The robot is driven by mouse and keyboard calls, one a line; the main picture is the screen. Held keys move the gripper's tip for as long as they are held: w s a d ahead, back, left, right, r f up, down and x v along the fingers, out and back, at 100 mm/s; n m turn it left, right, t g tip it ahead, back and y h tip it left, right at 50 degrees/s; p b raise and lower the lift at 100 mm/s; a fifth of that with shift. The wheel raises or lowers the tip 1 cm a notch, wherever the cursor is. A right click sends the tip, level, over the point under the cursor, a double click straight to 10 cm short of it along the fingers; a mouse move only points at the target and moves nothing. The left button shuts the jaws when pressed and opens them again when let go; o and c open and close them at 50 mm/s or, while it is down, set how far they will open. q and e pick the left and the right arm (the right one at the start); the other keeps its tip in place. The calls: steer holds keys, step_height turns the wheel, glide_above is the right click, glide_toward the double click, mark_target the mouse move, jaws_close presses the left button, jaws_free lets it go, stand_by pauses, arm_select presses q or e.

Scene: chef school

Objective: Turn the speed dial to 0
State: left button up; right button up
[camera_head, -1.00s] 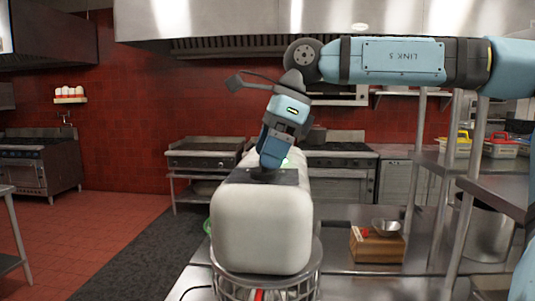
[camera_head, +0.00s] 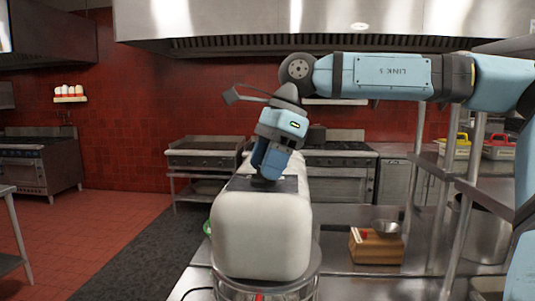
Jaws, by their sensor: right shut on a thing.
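The white stand mixer (camera_head: 262,235) stands in the middle of the head view, with its rounded head towards me. A dark control panel (camera_head: 288,184) lies on top of it. My right gripper (camera_head: 264,181) points down onto this panel, its fingers close together at the panel surface. It is shut on a small part there, apparently the speed dial, which the fingers hide. The dial's marks and setting cannot be read. My left gripper is not in view.
The mixer stands on a steel counter (camera_head: 350,288). A wooden block (camera_head: 376,248) and a small metal bowl (camera_head: 386,227) are to its right. Steel shelf posts (camera_head: 462,215) rise farther right. Stoves line the red back wall. The floor at left is clear.

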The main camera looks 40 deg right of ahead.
steer(key=shift+w+n+g+p, duration=0.1)
steer(key=shift+n+g+p, duration=0.3)
steer(key=shift+n, duration=1)
steer(key=o, duration=0.9)
steer(key=shift+y, duration=0.3)
steer(key=v, duration=1.4)
steer(key=shift+a+b, duration=0.15)
steer(key=shift+b, duration=0.25)
steer(key=shift+f, duration=0.1)
